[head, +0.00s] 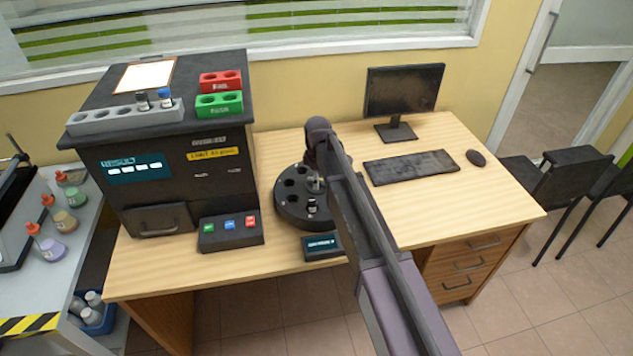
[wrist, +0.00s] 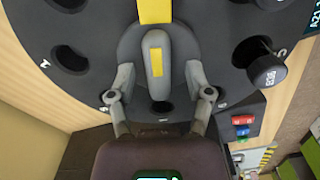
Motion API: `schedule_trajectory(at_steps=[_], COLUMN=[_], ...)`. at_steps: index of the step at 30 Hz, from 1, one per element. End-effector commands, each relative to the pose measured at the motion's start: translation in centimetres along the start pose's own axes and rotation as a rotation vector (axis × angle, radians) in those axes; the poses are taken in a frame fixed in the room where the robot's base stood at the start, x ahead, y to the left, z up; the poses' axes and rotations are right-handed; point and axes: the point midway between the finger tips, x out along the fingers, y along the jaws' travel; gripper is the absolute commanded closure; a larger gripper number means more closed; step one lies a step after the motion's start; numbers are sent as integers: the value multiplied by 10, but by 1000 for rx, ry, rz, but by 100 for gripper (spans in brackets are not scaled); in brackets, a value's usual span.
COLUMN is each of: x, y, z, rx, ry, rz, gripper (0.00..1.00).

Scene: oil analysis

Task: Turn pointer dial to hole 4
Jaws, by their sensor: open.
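The pointer dial (head: 291,203) is a dark round disc with several holes, standing on the desk left of centre in the head view. In the wrist view the disc (wrist: 215,30) fills the upper part. Its grey pointer knob (wrist: 155,48) has a yellow stripe and points down the picture, toward a hole (wrist: 161,107) near the rim. My gripper (wrist: 158,78) is open, with one finger on each side of the knob; I cannot tell whether they touch it. A vial (wrist: 268,70) with a dark labelled cap sits in a hole at right. The hole numbers are too small to read surely.
A black analyser (head: 165,190) with a button panel (head: 231,233) stands left of the dial. A small display (head: 322,247) is in front of it. A monitor (head: 402,95), keyboard (head: 411,167) and mouse (head: 476,158) are on the right. The desk's front right is clear.

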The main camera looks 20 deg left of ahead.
Motion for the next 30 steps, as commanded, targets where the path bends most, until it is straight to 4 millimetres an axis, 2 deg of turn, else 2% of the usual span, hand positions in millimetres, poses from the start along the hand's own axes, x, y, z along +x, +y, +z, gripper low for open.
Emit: schedule_trajectory(at_steps=[9, 15, 16, 19, 20, 30], x=[0, 0, 0, 0, 0, 1], y=[0, 0, 0, 0, 0, -2], z=[0, 0, 0, 0, -6, -1], rx=[0, 0, 0, 0, -3, 42], ry=[0, 0, 0, 0, 0, 2], rz=[0, 0, 0, -1, -1, -3], gripper=[34, 94, 100, 100, 100, 100])
